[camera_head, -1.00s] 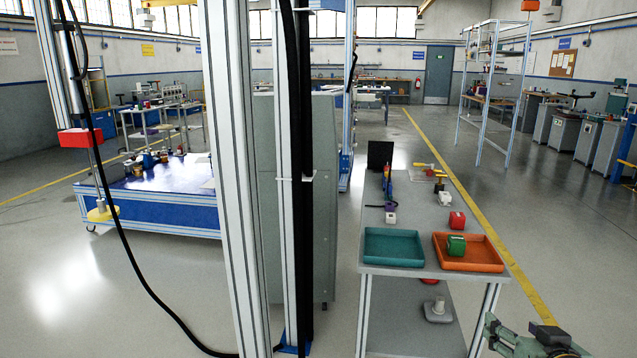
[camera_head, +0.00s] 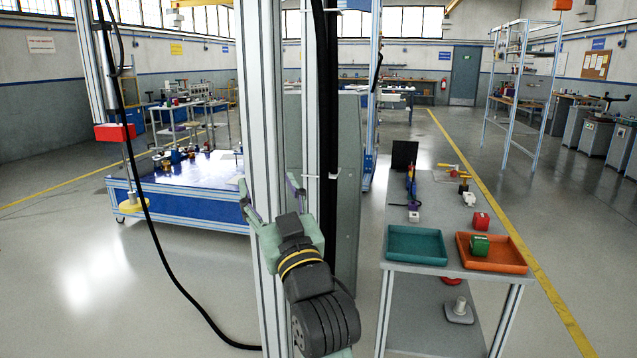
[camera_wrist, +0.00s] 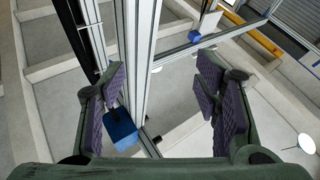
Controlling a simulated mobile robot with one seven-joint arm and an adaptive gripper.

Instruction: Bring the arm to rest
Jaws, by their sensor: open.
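My gripper (camera_head: 269,196) is raised in the middle of the head view, in front of a tall aluminium column (camera_head: 262,120). Its two fingers with purple pads stand apart and point up and away, with nothing held between them. In the wrist view my gripper (camera_wrist: 162,95) is also open, and the column (camera_wrist: 138,60) and a blue block-like part (camera_wrist: 120,127) show between and behind the fingers. I cannot tell how far the fingers are from the column.
Right of my gripper is a grey bench (camera_head: 440,208) with a teal tray (camera_head: 417,245), an orange tray (camera_head: 510,262) holding a green object (camera_head: 480,246), and a red object (camera_head: 481,220). A black cable (camera_head: 165,260) hangs at left. Floor at far left is clear.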

